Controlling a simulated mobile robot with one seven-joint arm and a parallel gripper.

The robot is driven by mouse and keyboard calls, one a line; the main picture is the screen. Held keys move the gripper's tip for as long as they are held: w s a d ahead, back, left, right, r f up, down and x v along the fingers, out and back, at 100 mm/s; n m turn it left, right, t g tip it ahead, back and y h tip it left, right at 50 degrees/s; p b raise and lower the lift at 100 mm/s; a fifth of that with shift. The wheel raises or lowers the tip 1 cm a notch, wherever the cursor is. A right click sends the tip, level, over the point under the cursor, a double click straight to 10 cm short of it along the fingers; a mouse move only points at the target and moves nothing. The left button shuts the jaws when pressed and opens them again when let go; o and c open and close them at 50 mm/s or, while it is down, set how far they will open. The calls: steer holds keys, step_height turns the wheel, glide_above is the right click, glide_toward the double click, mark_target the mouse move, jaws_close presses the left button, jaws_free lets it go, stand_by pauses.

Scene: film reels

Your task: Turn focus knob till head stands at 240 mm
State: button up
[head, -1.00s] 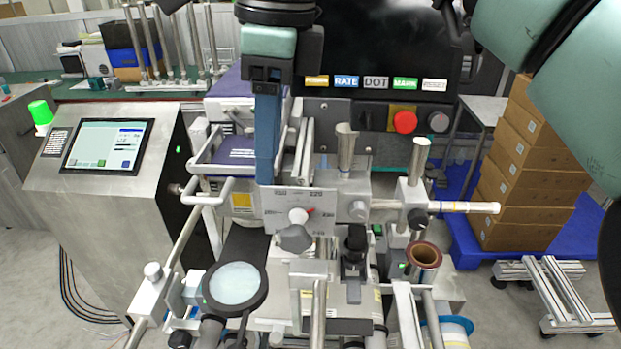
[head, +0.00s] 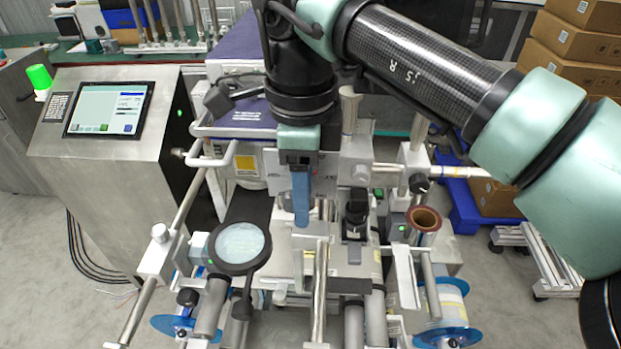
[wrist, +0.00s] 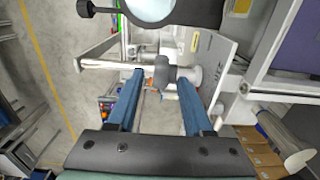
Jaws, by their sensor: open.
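The focus knob (wrist: 162,72) is a dark grey grip on a pale round hub, seen in the wrist view between my fingertips. It is largely hidden behind my gripper in the head view. The white dial plate (wrist: 212,58) stands nearly edge-on behind it in the wrist view; part of the plate (head: 274,168) shows left of my gripper in the head view. Its numbers and pointer cannot be read now. My gripper (wrist: 161,80) is open, with a blue finger on each side of the knob and visible gaps; it points down in the head view (head: 301,222).
A round magnifier (head: 240,247) stands close at the left of the knob. A cardboard tube (head: 425,220) and metal posts are at the right. A touch panel (head: 108,108) sits far left. Metal rails and rollers crowd the space below my gripper.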

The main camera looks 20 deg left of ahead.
steer(key=shift+f, duration=0.15)
steer(key=shift+w, duration=0.1)
jaws_close()
steer(key=shift+f, duration=0.1)
steer(key=shift+f, duration=0.1)
